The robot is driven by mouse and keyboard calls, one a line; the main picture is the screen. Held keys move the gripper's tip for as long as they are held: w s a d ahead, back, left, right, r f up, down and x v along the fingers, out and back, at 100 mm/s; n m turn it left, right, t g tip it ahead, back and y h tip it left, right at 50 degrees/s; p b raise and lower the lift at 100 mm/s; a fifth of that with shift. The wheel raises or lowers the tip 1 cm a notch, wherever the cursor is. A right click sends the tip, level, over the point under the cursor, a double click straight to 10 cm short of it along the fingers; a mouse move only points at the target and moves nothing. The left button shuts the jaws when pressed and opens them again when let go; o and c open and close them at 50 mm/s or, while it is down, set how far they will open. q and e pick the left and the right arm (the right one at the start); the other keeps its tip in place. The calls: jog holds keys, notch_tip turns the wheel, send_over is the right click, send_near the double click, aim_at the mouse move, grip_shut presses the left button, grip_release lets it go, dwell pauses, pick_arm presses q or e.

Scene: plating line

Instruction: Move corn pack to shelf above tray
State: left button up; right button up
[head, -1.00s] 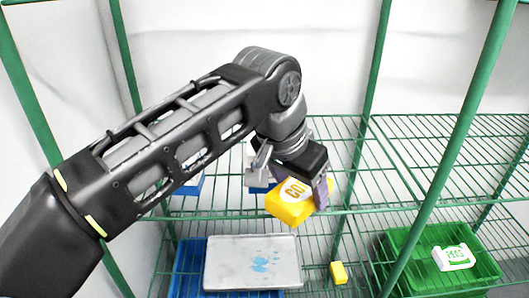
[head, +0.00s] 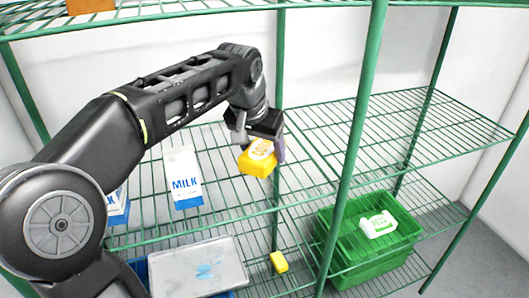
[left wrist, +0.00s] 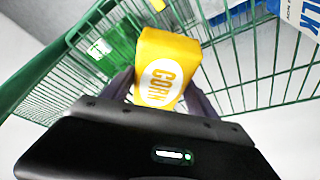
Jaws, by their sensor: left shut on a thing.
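The yellow corn pack (head: 257,160) with a white oval label is held in my left gripper (head: 262,145). In the left wrist view the corn pack (left wrist: 167,66) sits between the two fingers of the left gripper (left wrist: 163,90), its CORN label facing the camera. It is held in the air at about the height of the middle wire shelf (head: 225,205); I cannot tell whether it touches the wires. The grey tray (head: 195,268) with blue marks lies on the lower shelf, below and left of the pack. My right gripper is not in view.
A milk carton (head: 184,180) stands on the middle shelf left of the pack, with another blue-and-white carton (head: 118,207) behind my arm. A green crate (head: 365,258) with a white-green pack (head: 378,224) and a small yellow block (head: 279,262) are lower. The middle shelf's right side is clear.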

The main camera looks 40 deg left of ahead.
aim_at(262, 149)
pick_arm(q)
jog(key=shift+w+r, duration=0.1)
jog(key=shift+w, duration=0.05)
jog(key=shift+w, duration=0.3)
jog(key=shift+f, duration=1.8)
jog(key=shift+f, duration=0.25)
jog(key=o, duration=1.9)
jog(key=shift+r, duration=0.2)
jog(key=shift+r, duration=0.2)
jog(key=shift+v, duration=3.6)
